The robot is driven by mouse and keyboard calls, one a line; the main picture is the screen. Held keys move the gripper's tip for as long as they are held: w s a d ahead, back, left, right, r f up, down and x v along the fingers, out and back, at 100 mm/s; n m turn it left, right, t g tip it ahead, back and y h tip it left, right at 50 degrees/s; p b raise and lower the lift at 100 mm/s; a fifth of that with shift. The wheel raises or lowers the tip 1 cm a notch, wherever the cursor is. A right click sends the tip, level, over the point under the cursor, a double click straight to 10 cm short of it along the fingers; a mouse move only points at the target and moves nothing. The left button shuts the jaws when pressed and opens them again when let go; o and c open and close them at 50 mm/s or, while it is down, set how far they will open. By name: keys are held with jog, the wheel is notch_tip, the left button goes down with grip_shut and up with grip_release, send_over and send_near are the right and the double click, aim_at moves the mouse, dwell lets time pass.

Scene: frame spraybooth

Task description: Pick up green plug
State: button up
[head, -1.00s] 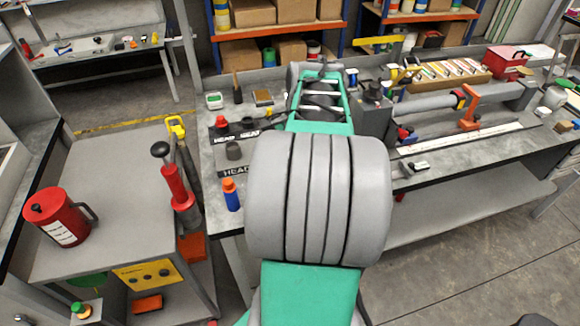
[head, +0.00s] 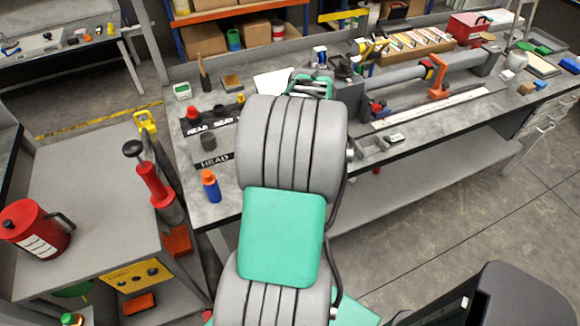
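I cannot make out a green plug for certain in the head view. Small plug-like pieces stand by the black strips marked HEAD at the left of the bench: a red one (head: 193,113), a black one (head: 218,110), a yellow one (head: 241,99) and a dark grey one (head: 208,142). My arm covers the bench just right of them, so anything behind it is hidden.
The long grey bench (head: 185,165) carries a blue bottle with orange cap (head: 211,187), a steel rule (head: 430,108), an orange clamp (head: 440,80) and a red box (head: 468,28). A side cart (head: 80,185) at left holds a red can (head: 35,230) and a red pump (head: 155,185).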

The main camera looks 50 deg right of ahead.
grip_shut()
dwell(0.4)
